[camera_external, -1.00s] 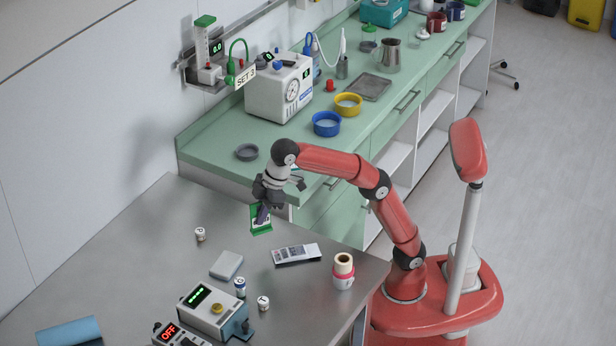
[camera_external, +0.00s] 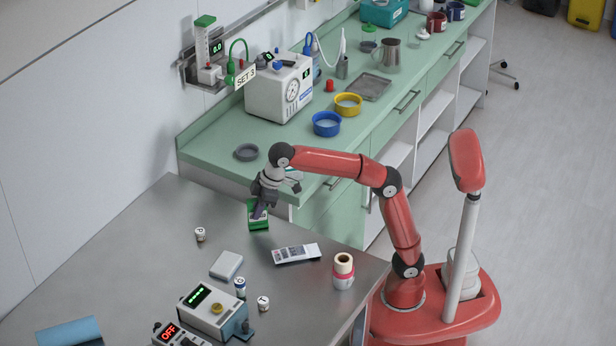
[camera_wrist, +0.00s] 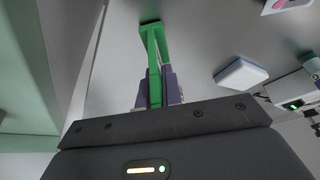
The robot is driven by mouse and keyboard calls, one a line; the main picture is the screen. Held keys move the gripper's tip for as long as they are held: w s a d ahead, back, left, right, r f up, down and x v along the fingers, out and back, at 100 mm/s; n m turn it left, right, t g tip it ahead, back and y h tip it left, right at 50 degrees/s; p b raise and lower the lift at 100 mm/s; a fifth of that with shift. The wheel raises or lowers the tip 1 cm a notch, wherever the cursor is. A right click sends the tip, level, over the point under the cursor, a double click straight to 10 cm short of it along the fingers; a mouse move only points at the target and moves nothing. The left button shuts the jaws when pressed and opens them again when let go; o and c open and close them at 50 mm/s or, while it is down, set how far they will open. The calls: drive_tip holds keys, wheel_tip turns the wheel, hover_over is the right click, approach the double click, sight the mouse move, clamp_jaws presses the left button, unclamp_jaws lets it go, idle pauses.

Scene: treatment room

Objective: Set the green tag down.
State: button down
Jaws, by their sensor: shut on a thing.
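The green tag (camera_external: 258,222) is in my gripper (camera_external: 262,208), over the back right part of the steel table (camera_external: 190,290). In the wrist view the green tag (camera_wrist: 154,38) sticks out beyond the purple-grey fingers of my gripper (camera_wrist: 158,88), which are shut on it. Its lower end is close to the table top; I cannot tell whether it touches. The fingers hide part of the tag.
A printed packet (camera_external: 296,253), a roll on a pink-banded holder (camera_external: 343,270) and a pale block (camera_external: 226,265) lie nearby. A small white jar (camera_external: 200,234) stands to the left. The green counter (camera_external: 210,155) rises behind. Bare steel surrounds the tag.

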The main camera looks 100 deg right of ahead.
drive_tip(key=shift+f, duration=0.15)
drive_tip(key=c, duration=1.6)
unclamp_jaws()
drive_tip(key=shift+o, duration=0.2)
drive_tip(key=p+v, duration=0.4)
drive_tip(key=v, duration=0.8)
drive_tip(key=shift+s, duration=0.1)
drive_tip(key=s+a+f, duration=0.2)
drive_tip(key=s+f, duration=1)
drive_tip(key=f, duration=0.2)
drive_tip(key=s+a+f+t, duration=0.1)
drive_tip(key=s+f, duration=1)
drive_tip(key=f, duration=0.3)
drive_tip(key=shift+s+a+f, duration=0.25)
drive_tip(key=shift+s+a, duration=0.15)
